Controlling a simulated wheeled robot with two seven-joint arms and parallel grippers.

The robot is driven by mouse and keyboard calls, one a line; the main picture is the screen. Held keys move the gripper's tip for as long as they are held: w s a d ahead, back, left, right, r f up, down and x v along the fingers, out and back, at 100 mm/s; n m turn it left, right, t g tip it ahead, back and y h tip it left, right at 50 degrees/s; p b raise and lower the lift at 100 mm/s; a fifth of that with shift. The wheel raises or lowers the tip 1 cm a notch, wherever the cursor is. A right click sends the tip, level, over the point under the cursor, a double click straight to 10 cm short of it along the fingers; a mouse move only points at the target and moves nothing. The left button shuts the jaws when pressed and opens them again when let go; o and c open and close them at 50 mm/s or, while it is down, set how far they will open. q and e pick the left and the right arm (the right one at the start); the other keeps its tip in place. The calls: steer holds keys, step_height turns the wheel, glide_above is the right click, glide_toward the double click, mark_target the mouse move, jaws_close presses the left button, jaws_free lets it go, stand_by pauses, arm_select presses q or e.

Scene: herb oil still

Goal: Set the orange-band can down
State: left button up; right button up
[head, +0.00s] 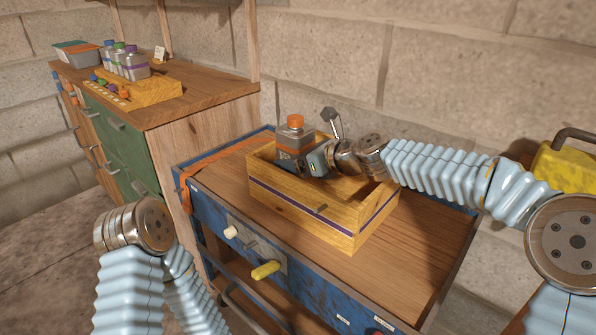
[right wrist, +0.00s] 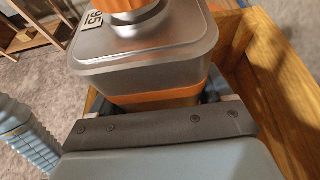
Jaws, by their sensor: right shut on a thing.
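The orange-band can (head: 295,135) is a grey metal can with an orange cap and an orange band, upright at the left end of a wooden crate (head: 290,208) on the blue workbench. My right gripper (head: 312,160) is shut on the can from the right. In the right wrist view the can (right wrist: 145,55) fills the middle, with the crate wall (right wrist: 265,75) close on its right. The can's lower part is hidden by the gripper and the crate, so I cannot tell whether it touches the crate floor. My left arm shows at lower left; its gripper is out of view.
The workbench top (head: 425,240) is bare to the right and front of the crate. An orange strap (head: 215,155) lies at its left end. A yellow object (head: 568,165) stands at far right.

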step_height(320, 180, down, 3)
steer(key=shift+r, duration=0.1)
